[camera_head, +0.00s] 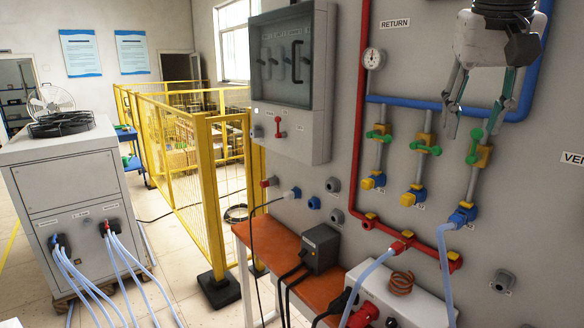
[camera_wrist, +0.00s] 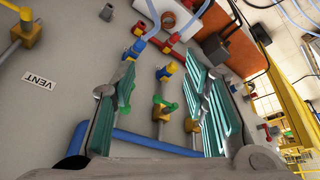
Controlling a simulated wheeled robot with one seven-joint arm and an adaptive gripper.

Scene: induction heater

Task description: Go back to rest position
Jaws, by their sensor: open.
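My gripper (camera_head: 480,105) hangs at the upper right in the head view, fingers pointing down and spread apart, with nothing between them. It is in front of the panel's blue pipe and valves. In the wrist view my gripper (camera_wrist: 165,105) shows its two green-grey fingers wide apart, with a valve on the panel visible between them. Whether the fingers touch anything on the panel cannot be told, but no object is held.
A grey wall panel (camera_head: 345,120) carries a red pipe (camera_head: 361,90), a blue pipe (camera_head: 405,103), a gauge (camera_head: 373,59) and several green-handled valves. An orange bench (camera_head: 280,250) holds a black box (camera_head: 320,248). Yellow fencing (camera_head: 206,190) and a white cabinet (camera_head: 68,180) stand left; floor shows between them.

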